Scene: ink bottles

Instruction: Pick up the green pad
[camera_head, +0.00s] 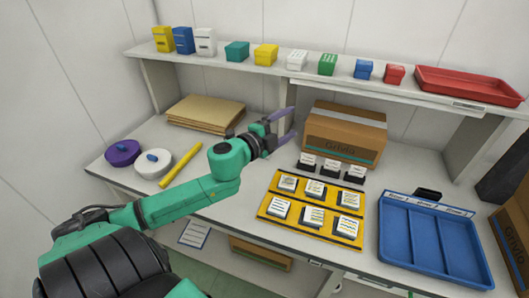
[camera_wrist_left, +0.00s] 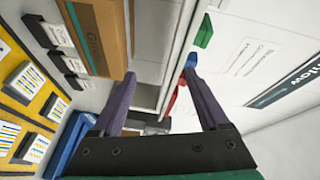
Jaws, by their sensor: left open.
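A small green box-shaped pad (camera_head: 327,64) with pale marks on its front sits on the upper shelf, between a white box and a blue box. A green block, likely the same one, shows in the left wrist view (camera_wrist_left: 204,31). A teal box (camera_head: 237,51) stands further left on the shelf. My left gripper (camera_head: 288,124) is open and empty, below the shelf and left of the cardboard box. In the left wrist view its purple fingers (camera_wrist_left: 158,73) stand apart with nothing between them. My right gripper is out of view.
The shelf (camera_head: 215,63) also holds yellow, blue, white and red boxes and a red tray (camera_head: 467,85). Below are a cardboard box (camera_head: 345,136), a yellow rack (camera_head: 302,220) of labelled blocks, a blue tray (camera_head: 430,240), tape rolls and brown folders (camera_head: 205,110).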

